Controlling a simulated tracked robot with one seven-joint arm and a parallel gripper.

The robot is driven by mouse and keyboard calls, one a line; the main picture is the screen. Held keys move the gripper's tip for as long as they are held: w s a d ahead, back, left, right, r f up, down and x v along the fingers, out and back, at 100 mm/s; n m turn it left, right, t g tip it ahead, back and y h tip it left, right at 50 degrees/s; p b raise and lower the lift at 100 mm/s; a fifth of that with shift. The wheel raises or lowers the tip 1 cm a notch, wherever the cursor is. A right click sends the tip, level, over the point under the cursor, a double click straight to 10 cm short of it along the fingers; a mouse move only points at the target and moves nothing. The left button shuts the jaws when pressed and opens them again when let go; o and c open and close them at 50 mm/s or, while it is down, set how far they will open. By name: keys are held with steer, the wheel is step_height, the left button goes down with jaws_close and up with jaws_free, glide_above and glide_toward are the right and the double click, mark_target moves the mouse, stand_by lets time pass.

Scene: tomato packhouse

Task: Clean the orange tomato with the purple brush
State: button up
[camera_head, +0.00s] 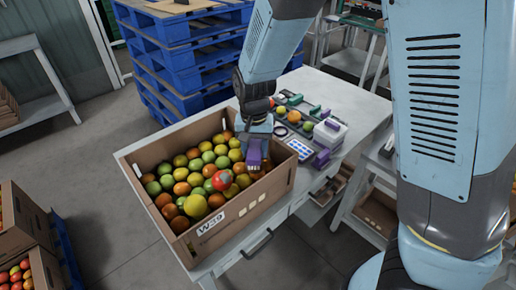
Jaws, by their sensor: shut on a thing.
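My gripper (255,138) points down over the right part of the cardboard box (262,197). It is shut on a purple thing that looks like the purple brush (254,152); the fingers and the brush's far side are hard to make out. The brush is low, close to the tomatoes near the box's back right wall. Several orange tomatoes lie in the box, one of them at its front (180,224). Which one is the task's orange tomato, and whether the brush touches any tomato, I cannot tell.
The box, marked W39, stands on a light table (345,92). Green, yellow and red tomatoes share it. Right of it are a dark tray with tomatoes, a blue-white grid (299,149), a white block (330,133) and a purple item (321,158). Blue pallets (180,62) stand behind.

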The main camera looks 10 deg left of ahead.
steer(key=shift+f, duration=0.25)
stand_by(0.3)
steer(key=shift+w, duration=0.35)
steer(key=shift+w+a, duration=0.1)
steer(key=shift+w, duration=0.65)
steer(key=shift+s, duration=0.2)
steer(key=shift+s, duration=0.7)
steer(key=shift+c, duration=0.8)
steer(key=shift+s+d, duration=0.25)
steer(key=shift+s, duration=0.95)
steer(key=shift+s+f, duration=0.1)
steer(key=shift+s, duration=0.1)
steer(key=shift+c, duration=0.5)
